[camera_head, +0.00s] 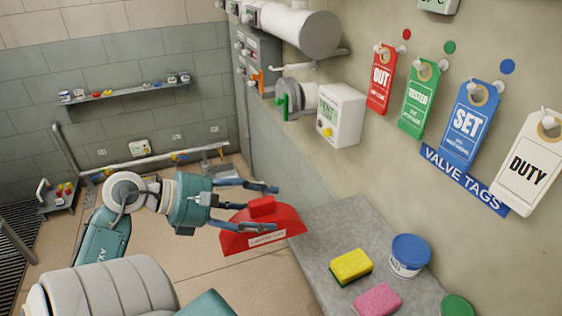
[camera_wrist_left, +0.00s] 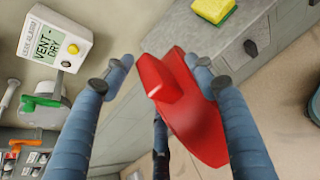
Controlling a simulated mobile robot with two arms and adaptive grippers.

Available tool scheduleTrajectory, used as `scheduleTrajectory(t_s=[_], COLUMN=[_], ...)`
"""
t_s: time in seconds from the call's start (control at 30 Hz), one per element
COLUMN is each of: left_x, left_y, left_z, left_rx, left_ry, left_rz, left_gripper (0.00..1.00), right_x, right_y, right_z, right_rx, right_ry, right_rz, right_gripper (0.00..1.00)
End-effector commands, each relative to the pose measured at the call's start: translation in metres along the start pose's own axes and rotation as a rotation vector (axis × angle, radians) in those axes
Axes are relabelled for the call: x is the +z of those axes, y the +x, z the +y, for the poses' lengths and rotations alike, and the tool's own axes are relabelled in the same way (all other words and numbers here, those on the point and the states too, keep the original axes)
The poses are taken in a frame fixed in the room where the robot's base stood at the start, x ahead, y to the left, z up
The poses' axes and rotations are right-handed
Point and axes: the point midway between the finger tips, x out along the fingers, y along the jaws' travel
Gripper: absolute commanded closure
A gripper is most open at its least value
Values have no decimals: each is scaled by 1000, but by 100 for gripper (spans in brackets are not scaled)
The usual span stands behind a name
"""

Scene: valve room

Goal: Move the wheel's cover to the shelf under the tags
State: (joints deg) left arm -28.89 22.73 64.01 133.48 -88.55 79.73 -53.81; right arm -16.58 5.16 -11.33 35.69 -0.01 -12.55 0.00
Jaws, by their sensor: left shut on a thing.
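The wheel's cover (camera_head: 286,224) is a red half-round shell with a raised block on top and a white label too small to read. My left gripper (camera_head: 262,208) is shut on it and holds it in the air, left of the grey shelf (camera_head: 318,228). In the left wrist view the cover (camera_wrist_left: 190,122) lies between the blue fingers, and part of it is hidden behind the right finger. The valve tags hang above the shelf: red OUT (camera_head: 381,80), green TESTED (camera_head: 419,100), blue SET (camera_head: 468,122) and white DUTY (camera_head: 528,165). My right gripper is not in view.
On the shelf are a yellow sponge (camera_head: 351,266), a pink sponge (camera_head: 377,299), a blue-lidded tub (camera_head: 409,255) and a green lid (camera_head: 457,306). The shelf's far left part is bare. A white alarm box (camera_head: 340,115) and pipes are on the wall beyond.

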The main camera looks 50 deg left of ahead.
Motion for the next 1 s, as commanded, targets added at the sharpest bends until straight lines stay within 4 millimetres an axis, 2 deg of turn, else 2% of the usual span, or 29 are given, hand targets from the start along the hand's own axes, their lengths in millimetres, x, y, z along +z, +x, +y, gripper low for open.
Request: scheduleTrajectory(t_s=[0.23,0.47,0.57,0.83,1.0], left_x=[6,16,19,30,36], left_y=[11,32,41,66,81], left_z=[2,6,7,11,13], left_rx=[0,0,-1,0,0], left_ry=[2,2,2,1,1], left_rz=[-3,-4,-3,-4,-4], left_gripper=[75,75,75,75,75], right_x=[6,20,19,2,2], right_y=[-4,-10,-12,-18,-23], right_z=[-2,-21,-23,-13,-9], right_rx=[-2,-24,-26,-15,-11], right_ry=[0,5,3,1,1], right_rz=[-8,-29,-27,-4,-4], right_gripper=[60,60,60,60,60])
